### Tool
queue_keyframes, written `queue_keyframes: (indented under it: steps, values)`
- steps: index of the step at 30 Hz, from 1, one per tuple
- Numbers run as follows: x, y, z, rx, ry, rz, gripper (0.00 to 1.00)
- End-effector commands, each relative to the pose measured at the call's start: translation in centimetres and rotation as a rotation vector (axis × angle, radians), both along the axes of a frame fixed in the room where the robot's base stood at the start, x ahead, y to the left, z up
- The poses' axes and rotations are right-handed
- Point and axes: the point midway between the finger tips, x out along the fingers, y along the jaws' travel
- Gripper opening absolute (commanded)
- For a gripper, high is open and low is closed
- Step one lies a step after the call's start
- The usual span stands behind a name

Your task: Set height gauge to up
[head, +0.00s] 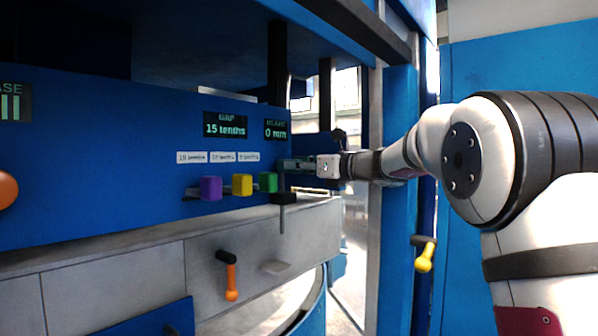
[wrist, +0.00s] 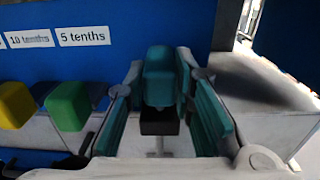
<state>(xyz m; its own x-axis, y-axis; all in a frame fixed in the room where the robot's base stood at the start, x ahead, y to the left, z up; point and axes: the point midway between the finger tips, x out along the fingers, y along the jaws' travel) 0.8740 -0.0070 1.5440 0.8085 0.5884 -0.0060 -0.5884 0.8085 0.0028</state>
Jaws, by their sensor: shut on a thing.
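The height display (head: 275,129) on the blue panel reads 0 mm. The height gauge shows below it as a black block (head: 283,198) on a thin upright grey rod. In the wrist view the black block (wrist: 158,122) sits below a rounded teal block (wrist: 158,62), which looks like the gauge's upper part. My gripper (head: 292,165) reaches in from the right at the panel's right end, just above the black block. Its teal-padded fingers (wrist: 160,95) stand on either side of the gauge and are shut on it. The exact contact is partly hidden.
Purple (head: 210,188), yellow (head: 242,185) and green (head: 267,182) knobs sit close left of the gauge, under labels in tenths. The gap display (head: 225,125) reads 15 tenths. A blue post (head: 398,200) stands right.

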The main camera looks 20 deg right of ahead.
Motion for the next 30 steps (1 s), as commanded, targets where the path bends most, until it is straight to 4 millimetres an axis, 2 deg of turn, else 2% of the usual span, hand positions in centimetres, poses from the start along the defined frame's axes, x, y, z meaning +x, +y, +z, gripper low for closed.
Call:
queue_keyframes:
  steps: [1,4,5,6,7,16,20,30]
  values:
    - [0.0,0.0,0.6,0.004,-0.011,-0.002,0.00]
    - [-0.1,0.0,0.7,0.004,-0.012,-0.002,0.00]
    - [-0.1,0.0,0.7,0.004,-0.013,-0.002,0.30]
    - [-0.1,0.0,0.7,0.004,-0.012,-0.002,0.39]
    - [-0.1,0.0,0.7,0.004,-0.012,-0.002,0.43]
    - [-0.1,0.0,0.4,0.002,-0.008,-0.002,0.43]
    - [-0.8,-0.6,0.5,0.001,-0.009,-0.003,0.43]
    - [-6.0,-4.4,0.5,0.002,-0.010,-0.005,0.43]
